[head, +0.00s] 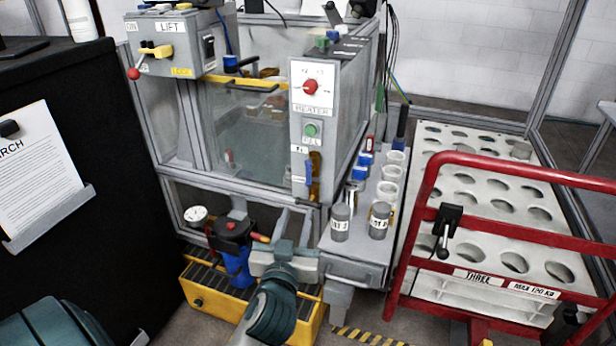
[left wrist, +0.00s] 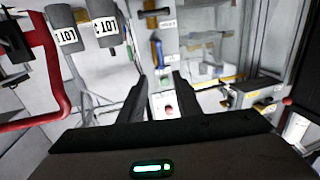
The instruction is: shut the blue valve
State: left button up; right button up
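A small blue valve handle (head: 308,172) is on the narrow front panel of the glass-walled machine, below the heater dial and the green button. It points up and down, beside an orange-brown part (head: 315,162). It also shows in the left wrist view as a blue handle (left wrist: 157,52), beyond the fingertips. My left gripper (head: 285,243) is below the panel and apart from the handle. In the left wrist view its two dark fingers (left wrist: 159,82) stand apart with nothing held between them. My right gripper is in neither view.
A red rail (head: 425,190) guards a white rack with round holes at the right. A grey shelf with labelled cylinders (head: 340,222) stands right of my gripper. A blue canister (head: 236,262) and yellow crate (head: 200,300) are low on the left. A black cabinet (head: 110,130) stands at left.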

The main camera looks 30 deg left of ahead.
aim_at(308, 174)
pick_arm(q)
jog(key=x, duration=1.6)
jog(key=shift+w+a, duration=0.2)
jog(key=shift+w, duration=0.15)
grip_shut()
